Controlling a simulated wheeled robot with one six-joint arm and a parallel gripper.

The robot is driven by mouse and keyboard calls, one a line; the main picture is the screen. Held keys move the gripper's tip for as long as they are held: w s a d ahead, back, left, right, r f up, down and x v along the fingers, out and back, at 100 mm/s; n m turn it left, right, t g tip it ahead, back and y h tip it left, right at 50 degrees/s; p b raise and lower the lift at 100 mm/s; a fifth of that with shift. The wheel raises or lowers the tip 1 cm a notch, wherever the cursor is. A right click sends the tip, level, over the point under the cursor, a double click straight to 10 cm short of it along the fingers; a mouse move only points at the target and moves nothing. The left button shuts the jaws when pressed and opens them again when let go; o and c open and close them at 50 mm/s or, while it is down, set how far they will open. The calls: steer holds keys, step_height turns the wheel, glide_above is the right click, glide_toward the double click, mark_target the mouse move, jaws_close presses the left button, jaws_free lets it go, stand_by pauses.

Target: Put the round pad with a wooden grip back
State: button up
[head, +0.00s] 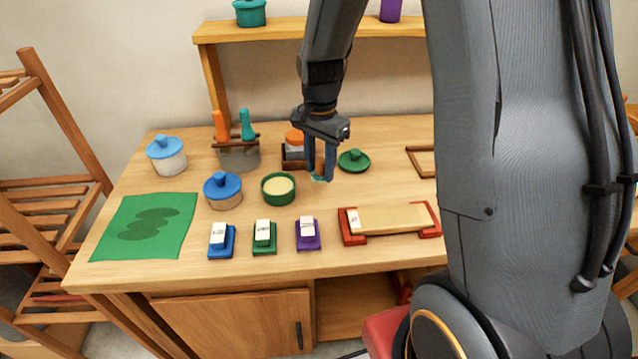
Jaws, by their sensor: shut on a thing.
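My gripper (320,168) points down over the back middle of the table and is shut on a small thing. Only a pale teal bit of it (319,178) shows at the fingertips. It looks like the round pad; its wooden grip is hidden between the fingers. I cannot tell whether it touches the table. A green pot (278,199) with a cream inside stands open, left of and nearer than the gripper. A green lid (354,161) lies right of the gripper. Blue (219,252), green (264,249) and purple (307,245) holders with white tops stand in front.
A dark box (291,161) with an orange-topped jar is close behind my gripper. A tool pot (240,158) and two blue-lidded pots (167,160) (223,191) stand left. A green sheet (170,210) lies far left, a red-ended tray (351,234) front right. A shelf (385,27) crosses above.

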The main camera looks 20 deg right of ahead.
steer(key=shift+f+p, duration=0.8)
steer(key=shift+f, duration=2.4)
steer(key=shift+f, duration=0.1)
steer(key=o, duration=1)
